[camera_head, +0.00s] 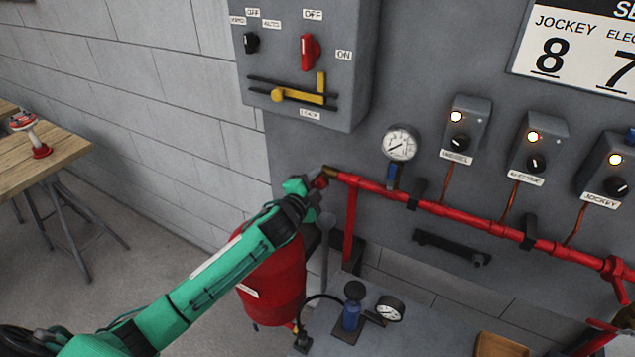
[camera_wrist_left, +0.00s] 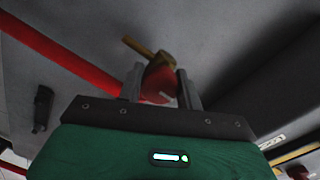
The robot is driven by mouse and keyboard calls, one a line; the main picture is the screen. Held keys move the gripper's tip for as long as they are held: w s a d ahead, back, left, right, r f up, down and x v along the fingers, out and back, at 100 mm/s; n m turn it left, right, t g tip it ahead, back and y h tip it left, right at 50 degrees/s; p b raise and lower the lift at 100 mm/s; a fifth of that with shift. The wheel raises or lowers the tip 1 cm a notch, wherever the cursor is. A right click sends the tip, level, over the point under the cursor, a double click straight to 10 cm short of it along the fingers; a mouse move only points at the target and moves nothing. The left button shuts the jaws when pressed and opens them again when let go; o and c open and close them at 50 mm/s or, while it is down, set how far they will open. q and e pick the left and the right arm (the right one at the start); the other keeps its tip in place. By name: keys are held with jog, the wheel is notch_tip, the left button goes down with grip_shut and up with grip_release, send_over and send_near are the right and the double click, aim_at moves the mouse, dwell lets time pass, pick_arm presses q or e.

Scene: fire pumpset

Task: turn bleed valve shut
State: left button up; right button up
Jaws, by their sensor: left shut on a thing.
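The bleed valve has a red handle and sits at the left end of a red pipe. In the left wrist view the red handle (camera_wrist_left: 158,82) is between the two grey fingers of my left gripper (camera_wrist_left: 161,88), with a brass stem (camera_wrist_left: 137,47) sticking out beyond it. In the head view my left gripper (camera_head: 318,184) is shut on the handle at the pipe's end, and its fingers are partly hidden by my green arm. A brass end piece (camera_head: 330,171) shows there. My right gripper is not in view.
The red pipe (camera_head: 450,207) runs right along the grey panel, below a pressure gauge (camera_head: 401,143) and several switch boxes. A control box (camera_head: 300,60) hangs above. A red tank (camera_head: 272,280) stands below. A wooden table (camera_head: 50,150) is at the left.

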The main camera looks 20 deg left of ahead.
pick_arm(q)
jog(key=shift+f, duration=0.15)
jog(key=o, duration=1)
jog(key=shift+c, duration=0.2)
jog(key=shift+s, duration=0.55)
jog(key=s+a+r+b, duration=0.1)
jog(key=s+b, duration=0.3)
jog(key=s, duration=0.8)
jog(key=shift+s+a+r, duration=0.15)
jog(key=shift+s+a, duration=0.15)
jog(key=shift+a, duration=0.1)
